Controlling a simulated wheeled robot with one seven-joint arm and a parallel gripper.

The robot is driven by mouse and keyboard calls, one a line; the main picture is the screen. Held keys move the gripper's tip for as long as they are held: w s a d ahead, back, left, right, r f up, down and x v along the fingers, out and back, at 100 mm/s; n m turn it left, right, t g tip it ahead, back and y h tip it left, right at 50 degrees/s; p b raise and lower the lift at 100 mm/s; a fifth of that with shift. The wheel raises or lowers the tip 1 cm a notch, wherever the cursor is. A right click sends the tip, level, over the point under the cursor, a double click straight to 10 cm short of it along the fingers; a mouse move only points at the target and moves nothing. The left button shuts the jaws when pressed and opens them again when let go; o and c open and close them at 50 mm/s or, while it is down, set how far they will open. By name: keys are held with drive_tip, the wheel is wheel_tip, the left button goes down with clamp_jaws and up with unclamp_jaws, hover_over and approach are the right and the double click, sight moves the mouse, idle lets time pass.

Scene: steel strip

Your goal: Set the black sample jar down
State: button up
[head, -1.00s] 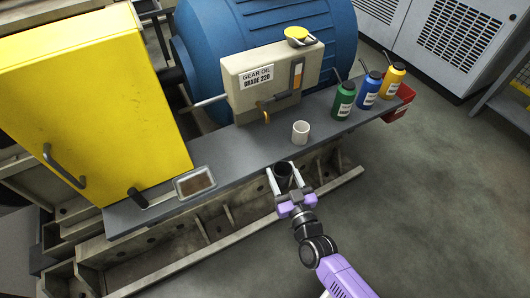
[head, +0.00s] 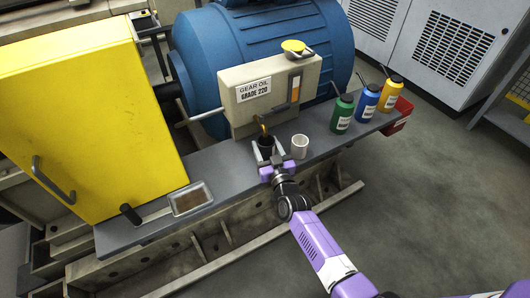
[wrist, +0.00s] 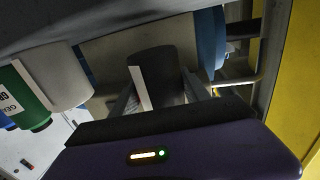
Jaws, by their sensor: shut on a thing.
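The black sample jar (head: 265,147) is between the fingers of my gripper (head: 264,157), below the brass spout (head: 264,128) of the gear oil box (head: 268,92). In the wrist view the jar (wrist: 155,76) shows dark between the two fingers of my gripper (wrist: 160,95). My gripper is shut on it. The jar is over the grey steel shelf (head: 235,163); I cannot tell whether its base touches the shelf. A white cup (head: 300,146) stands just right of the jar.
Green (head: 342,114), blue (head: 367,103) and yellow (head: 390,93) bottles stand to the right, near a red bin (head: 403,112). A metal tray (head: 190,198) with brown contents lies at the left. Bare shelf lies between tray and jar.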

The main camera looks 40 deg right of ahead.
sight(265, 151)
drive_tip(key=f, duration=0.1)
drive_tip(key=f+b, duration=0.2)
drive_tip(key=shift+w+d, duration=0.25)
drive_tip(key=shift+w, duration=0.15)
drive_tip(key=shift+f, duration=0.2)
drive_tip(key=shift+f, duration=0.1)
drive_tip(key=shift+f, duration=0.15)
drive_tip(key=o, duration=1.5)
drive_tip(key=shift+c, duration=0.2)
